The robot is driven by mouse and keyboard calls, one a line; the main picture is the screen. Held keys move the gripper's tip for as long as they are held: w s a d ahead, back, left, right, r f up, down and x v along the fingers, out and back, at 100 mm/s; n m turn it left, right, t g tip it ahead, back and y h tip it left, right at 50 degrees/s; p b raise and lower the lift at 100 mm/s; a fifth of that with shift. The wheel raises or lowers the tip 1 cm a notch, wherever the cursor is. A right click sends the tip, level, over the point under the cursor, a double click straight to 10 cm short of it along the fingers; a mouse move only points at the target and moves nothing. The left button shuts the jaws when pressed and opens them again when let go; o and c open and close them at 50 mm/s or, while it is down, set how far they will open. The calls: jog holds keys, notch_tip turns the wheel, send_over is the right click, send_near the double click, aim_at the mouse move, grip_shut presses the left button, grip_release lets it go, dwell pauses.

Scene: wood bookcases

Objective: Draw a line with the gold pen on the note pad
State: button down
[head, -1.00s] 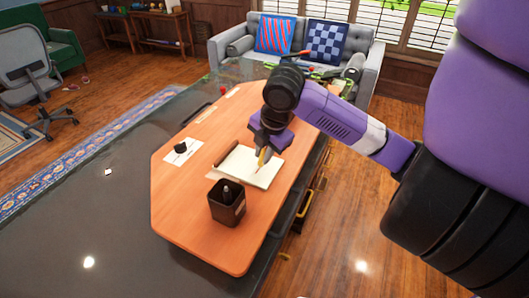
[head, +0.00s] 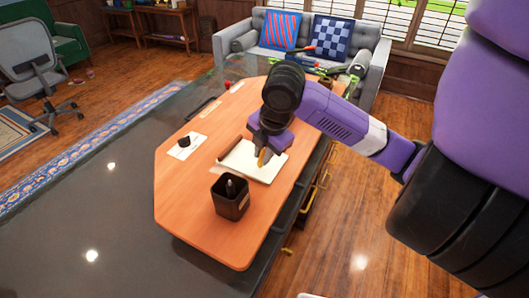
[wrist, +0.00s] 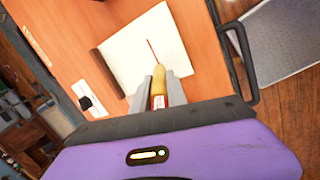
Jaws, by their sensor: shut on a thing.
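The note pad (head: 238,161) lies open on the wooden desk top, with a brown rolled edge along its left side. The gold pen (head: 264,157) is held upright or slightly tilted over the pad. My gripper (head: 266,148) is shut on it. In the wrist view the gold pen (wrist: 158,80) sits between the two grey fingers of my gripper (wrist: 158,93). A short red line (wrist: 152,50) shows on the note pad (wrist: 125,52), just beyond the pen. Whether the pen's tip touches the paper I cannot tell.
A dark square pen cup (head: 230,200) stands on the desk (head: 185,200) in front of the pad. A small black object (head: 184,142) sits on a white card to the left. Several small items lie at the desk's far end. The desk's near left part is clear.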

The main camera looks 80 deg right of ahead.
jog(key=shift+r+p, duration=2.75)
jog(key=shift+r, duration=1.3)
jog(key=shift+f, duration=0.15)
notch_tip(320, 180, down, 7)
jog(key=b, duration=0.7)
jog(key=shift+f+b, duration=0.4)
jog(key=shift+b, duration=0.25)
jog(key=shift+d, duration=0.1)
jog(key=shift+s+d+b, duration=0.2)
jog(key=shift+d+b, duration=0.1)
jog(key=shift+d, duration=0.3)
jog(key=shift+d, duration=0.1)
